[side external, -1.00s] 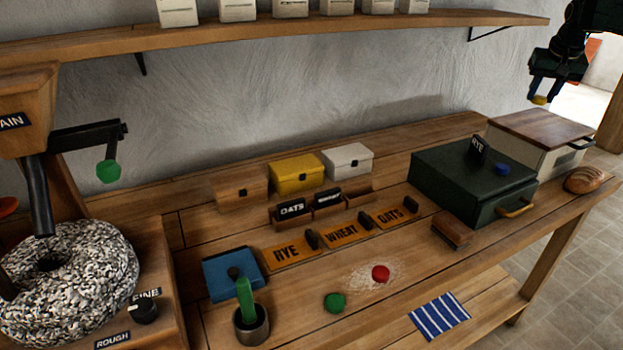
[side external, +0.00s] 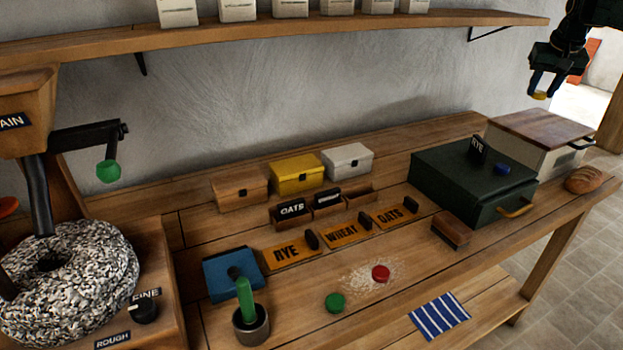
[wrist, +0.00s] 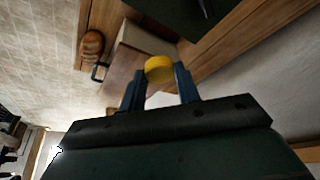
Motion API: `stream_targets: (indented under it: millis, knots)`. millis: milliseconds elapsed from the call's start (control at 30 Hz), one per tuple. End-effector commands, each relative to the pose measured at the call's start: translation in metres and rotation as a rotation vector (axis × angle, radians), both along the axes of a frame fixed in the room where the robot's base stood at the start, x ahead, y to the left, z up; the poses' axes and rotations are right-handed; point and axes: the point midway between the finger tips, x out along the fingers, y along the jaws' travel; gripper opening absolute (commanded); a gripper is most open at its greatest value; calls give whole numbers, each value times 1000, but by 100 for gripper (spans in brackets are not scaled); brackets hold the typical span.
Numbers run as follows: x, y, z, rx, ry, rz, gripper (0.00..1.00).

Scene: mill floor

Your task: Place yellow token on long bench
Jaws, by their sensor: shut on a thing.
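My gripper (side external: 540,88) is at the upper right of the side view, high above the right end of the long bench (side external: 400,277). Its blue fingers are shut on the yellow token (side external: 539,95), which hangs clear of everything below. In the wrist view the yellow token (wrist: 159,69) sits between the fingertips. The bench is a long wooden table. A red token (side external: 380,273) lies on it in a patch of pale flour, and a green token (side external: 335,302) lies nearby. A blue token (side external: 502,169) lies on the dark green box (side external: 455,190).
A wood-lidded box (side external: 541,131) and a bread loaf (side external: 584,179) stand at the bench's right end. A shelf (side external: 300,29) runs above.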

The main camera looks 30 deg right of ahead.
Motion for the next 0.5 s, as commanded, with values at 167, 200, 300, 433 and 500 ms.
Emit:
stream_targets:
  millis: [167,200,300,433,500]
  knots:
    - [6,19,-6,1,2,90,11]
    - [8,26,-8,2,1,124,11]
    - [15,49,-15,3,1,234,11]
    - [22,91,-28,3,2,426,11]
    - [25,117,-35,4,1,540,11]
